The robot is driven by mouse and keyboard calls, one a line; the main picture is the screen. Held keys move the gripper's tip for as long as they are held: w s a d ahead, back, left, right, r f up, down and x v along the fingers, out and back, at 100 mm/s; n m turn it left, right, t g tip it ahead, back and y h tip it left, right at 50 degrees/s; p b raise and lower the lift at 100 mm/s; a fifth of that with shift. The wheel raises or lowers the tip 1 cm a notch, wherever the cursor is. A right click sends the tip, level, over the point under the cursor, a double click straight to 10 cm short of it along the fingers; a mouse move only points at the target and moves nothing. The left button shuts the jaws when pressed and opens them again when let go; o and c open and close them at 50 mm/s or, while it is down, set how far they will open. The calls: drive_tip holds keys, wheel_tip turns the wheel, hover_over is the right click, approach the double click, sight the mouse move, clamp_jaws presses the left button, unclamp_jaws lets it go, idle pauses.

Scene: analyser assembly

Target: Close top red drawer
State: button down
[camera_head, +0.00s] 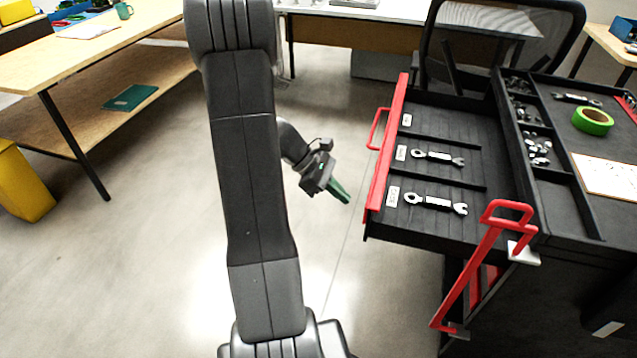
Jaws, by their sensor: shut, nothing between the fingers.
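The top red drawer (384,150) is pulled out to the left of the black tool cart. Its red front has a red handle (376,129) on its left face. Two wrenches (436,204) and several white labels lie in its black tray. My gripper (345,197) has green fingers, is shut and empty, and is left of the drawer front, with a gap between them in the picture. I cannot tell its height against the drawer.
The cart top (561,126) holds green tape (592,121) and small parts. A red cart handle (507,217) stands at the near corner. A wooden bench (95,42) and yellow bin (22,185) are at left. A mesh chair (497,45) stands behind the drawer. Floor left of the drawer is clear.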

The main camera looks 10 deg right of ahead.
drive_tip(key=shift+s+d+f, duration=0.1)
drive_tip(key=shift+s+d, duration=0.3)
drive_tip(key=shift+d, duration=0.25)
drive_tip(key=shift+s+d+f, duration=0.1)
drive_tip(key=shift+s+d, duration=0.3)
drive_tip(key=shift+d, duration=0.25)
drive_tip(key=shift+s+d+f, duration=0.1)
drive_tip(key=shift+s+d, duration=0.3)
drive_tip(key=shift+d, duration=0.25)
drive_tip(key=s+d+b, duration=0.1)
drive_tip(key=s+d, duration=0.4)
drive_tip(key=d, duration=0.4)
drive_tip(key=s+d+b, duration=0.1)
drive_tip(key=s+d, duration=0.5)
drive_tip(key=d, duration=0.3)
drive_tip(key=s+d+b, duration=0.1)
drive_tip(key=s+d, duration=0.5)
drive_tip(key=d, duration=0.4)
drive_tip(key=shift+b, duration=0.4)
drive_tip(key=shift+s+d, duration=0.15)
drive_tip(key=shift+d, duration=0.1)
drive_tip(key=shift+r, duration=0.1)
drive_tip(key=shift+d+r, duration=0.1)
